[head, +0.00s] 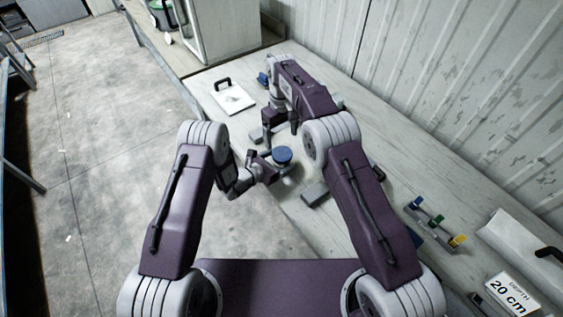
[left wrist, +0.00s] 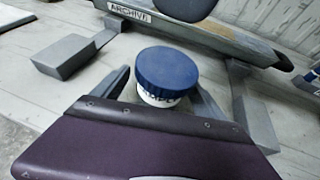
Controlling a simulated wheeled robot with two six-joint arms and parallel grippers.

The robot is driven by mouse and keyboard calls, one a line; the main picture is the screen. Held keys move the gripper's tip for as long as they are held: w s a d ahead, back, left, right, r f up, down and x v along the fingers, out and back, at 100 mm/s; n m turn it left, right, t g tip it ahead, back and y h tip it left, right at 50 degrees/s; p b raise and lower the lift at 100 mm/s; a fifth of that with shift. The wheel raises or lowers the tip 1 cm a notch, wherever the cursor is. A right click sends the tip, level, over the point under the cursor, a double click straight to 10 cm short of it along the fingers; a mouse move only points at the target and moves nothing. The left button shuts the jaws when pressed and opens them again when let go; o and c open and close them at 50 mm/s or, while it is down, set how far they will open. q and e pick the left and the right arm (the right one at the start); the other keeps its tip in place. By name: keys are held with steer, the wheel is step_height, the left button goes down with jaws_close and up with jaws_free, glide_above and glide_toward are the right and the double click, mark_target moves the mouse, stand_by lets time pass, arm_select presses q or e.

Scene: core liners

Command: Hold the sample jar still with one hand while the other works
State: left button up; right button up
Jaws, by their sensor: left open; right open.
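The sample jar (head: 283,156) stands upright on the bench, a white labelled jar with a broad blue lid. It also shows in the left wrist view (left wrist: 166,76). My left gripper (head: 272,164) is open low at the jar, with one finger on either side of it; whether either finger touches is unclear. My right arm reaches over the bench, and its open gripper (head: 267,140) points down a little beyond the jar. The right gripper's fingertips are small and partly hidden, and I see nothing held in them.
A rail marked ARCHIVE (left wrist: 135,14) with grey feet (left wrist: 70,55) lies behind the jar. A white plate with a black handle (head: 232,98) lies at the far left.

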arm_select(q)
steer(key=shift+w+d+f, duration=0.1)
steer(key=shift+d, duration=0.15)
arm_select(e)
steer(key=shift+d, duration=0.2)
